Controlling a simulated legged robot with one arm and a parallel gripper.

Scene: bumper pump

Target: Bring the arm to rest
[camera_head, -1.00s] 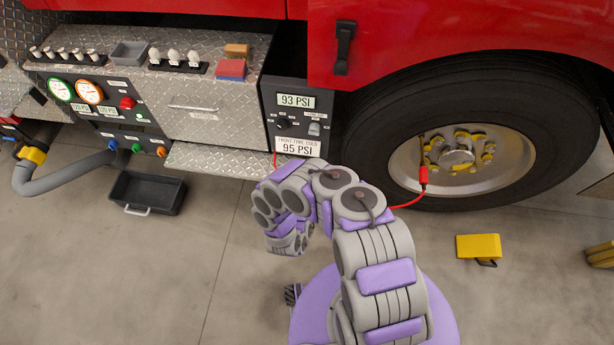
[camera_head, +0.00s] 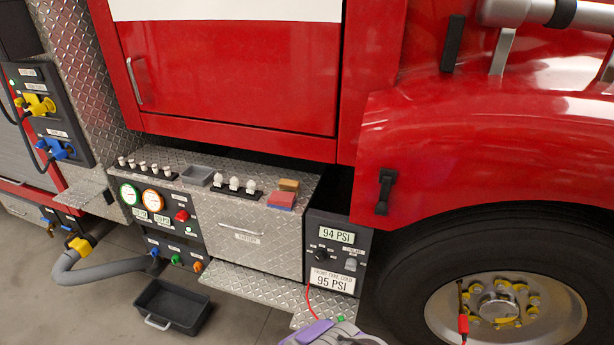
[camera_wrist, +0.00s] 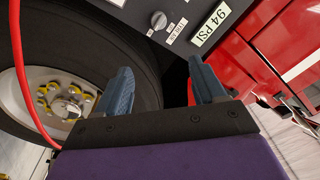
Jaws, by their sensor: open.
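My arm shows only as a small purple and grey part at the bottom edge of the head view. My gripper (camera_wrist: 160,88) shows in the wrist view with two blue-grey fingers spread apart and nothing between them. The fingers point toward the dark gap between the wheel and the inflator panel. The black inflator panel (camera_head: 340,245) reads 94 PSI, above a label reading FRONT TYRE COLD 95 PSI. A red hose (camera_wrist: 22,80) runs past the left side of the wrist view. Its red end (camera_head: 463,324) sits at the wheel hub in the head view.
The front wheel (camera_head: 505,308) stands right of the panel. A diamond-plate step (camera_head: 250,285) juts out below the cabinet. A black bin (camera_head: 172,306) and a grey hose (camera_head: 110,267) are at lower left. Blocks (camera_head: 282,200) and knobs lie on the ledge. Red bodywork (camera_head: 230,80) rises above.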

